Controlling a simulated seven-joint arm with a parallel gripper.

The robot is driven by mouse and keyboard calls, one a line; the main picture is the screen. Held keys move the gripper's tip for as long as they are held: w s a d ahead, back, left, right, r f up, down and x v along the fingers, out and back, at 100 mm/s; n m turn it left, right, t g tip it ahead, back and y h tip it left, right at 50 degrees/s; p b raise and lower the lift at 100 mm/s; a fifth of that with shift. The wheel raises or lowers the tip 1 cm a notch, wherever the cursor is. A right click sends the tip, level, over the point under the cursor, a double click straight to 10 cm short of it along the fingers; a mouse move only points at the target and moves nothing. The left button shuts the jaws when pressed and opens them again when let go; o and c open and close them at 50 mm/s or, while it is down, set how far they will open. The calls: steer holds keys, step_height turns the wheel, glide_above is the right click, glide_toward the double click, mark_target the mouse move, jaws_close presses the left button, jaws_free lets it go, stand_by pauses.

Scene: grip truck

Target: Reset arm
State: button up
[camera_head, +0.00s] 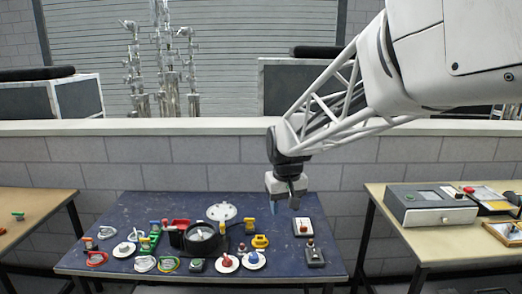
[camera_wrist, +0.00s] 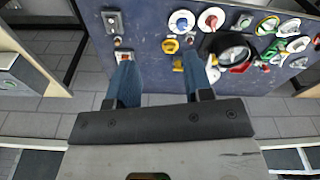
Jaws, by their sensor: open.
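My arm (camera_head: 335,100) reaches in from the upper right of the head view. My gripper (camera_head: 285,200) hangs over the back right part of the blue table (camera_head: 110,228), pointing down. In the wrist view my gripper (camera_wrist: 160,80) shows two blue fingers spread wide apart, with bare table and floor between them and nothing held. A yellow part (camera_wrist: 170,46) lies on the table beyond the gap between the fingers. A small box with a red knob (camera_wrist: 122,56) shows near the left fingertip.
Side tables stand left (camera_head: 30,222) and right (camera_head: 400,235), the right one carrying a grey box (camera_head: 428,207). A low wall (camera_head: 150,127) runs behind.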

steer(key=s+d+m, duration=0.1)
steer(key=s+d, duration=0.3)
steer(key=s, duration=0.6)
steer(key=s+d+f+m+t, duration=0.1)
steer(key=s+d, duration=0.3)
steer(key=s, duration=0.6)
steer(key=s+d+m, duration=0.1)
steer(key=s+d, duration=0.3)
steer(key=s, duration=0.6)
steer(key=shift+d+f, duration=0.15)
steer(key=shift+f, duration=0.15)
stand_by(0.7)
